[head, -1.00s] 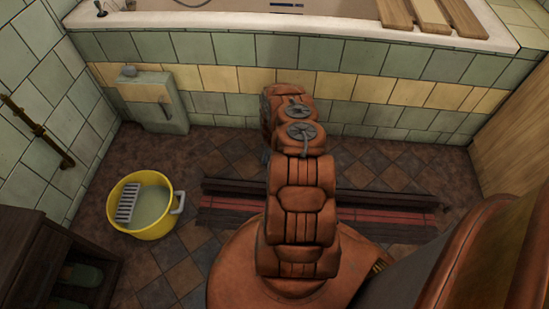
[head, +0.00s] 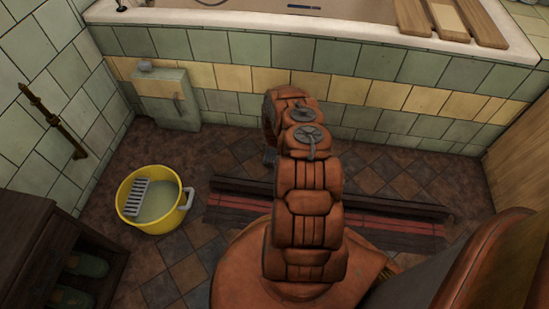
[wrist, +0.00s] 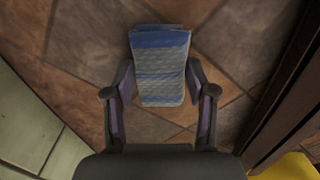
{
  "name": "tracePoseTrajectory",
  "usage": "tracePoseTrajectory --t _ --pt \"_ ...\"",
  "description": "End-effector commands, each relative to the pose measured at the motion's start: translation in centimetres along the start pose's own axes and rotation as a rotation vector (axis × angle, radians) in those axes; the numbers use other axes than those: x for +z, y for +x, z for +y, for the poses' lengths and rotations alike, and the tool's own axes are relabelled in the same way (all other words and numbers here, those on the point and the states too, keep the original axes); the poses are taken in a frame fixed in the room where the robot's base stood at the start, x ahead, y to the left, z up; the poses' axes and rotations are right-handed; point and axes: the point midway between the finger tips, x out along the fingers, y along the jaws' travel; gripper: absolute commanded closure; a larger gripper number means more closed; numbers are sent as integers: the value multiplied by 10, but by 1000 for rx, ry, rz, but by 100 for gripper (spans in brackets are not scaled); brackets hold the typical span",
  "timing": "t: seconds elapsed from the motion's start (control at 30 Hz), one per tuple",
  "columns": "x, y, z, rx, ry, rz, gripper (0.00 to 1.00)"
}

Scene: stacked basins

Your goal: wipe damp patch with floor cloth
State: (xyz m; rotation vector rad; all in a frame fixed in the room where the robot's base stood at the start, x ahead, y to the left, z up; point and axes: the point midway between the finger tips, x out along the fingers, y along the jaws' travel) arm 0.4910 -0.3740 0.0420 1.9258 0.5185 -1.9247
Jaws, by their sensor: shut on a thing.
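The floor cloth (wrist: 160,75), folded, blue and grey with a quilted texture, is between the fingers of my gripper (wrist: 160,93) in the wrist view. My gripper is shut on it. Brown floor tiles show behind the cloth; whether it touches them I cannot tell. In the head view my arm hides the cloth and nearly all of the gripper. I cannot make out a damp patch on the floor in either view.
A yellow bucket (head: 183,217) with a grey grate and murky water stands on the left. A dark slatted mat with red strips (head: 397,228) lies behind my arm. A bathtub (head: 355,33) lines the back. A dark shelf (head: 28,240) holds green slippers (head: 86,265).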

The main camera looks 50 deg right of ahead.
Motion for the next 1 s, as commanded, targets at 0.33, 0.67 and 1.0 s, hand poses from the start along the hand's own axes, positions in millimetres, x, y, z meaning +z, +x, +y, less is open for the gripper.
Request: tracePoseTrajectory --t 0.33,0.67,1.0 --pt "0 -18 0 -1 0 -1 83" --pt "0 -45 1 1 0 0 83" --pt "0 -70 0 1 -1 0 83"
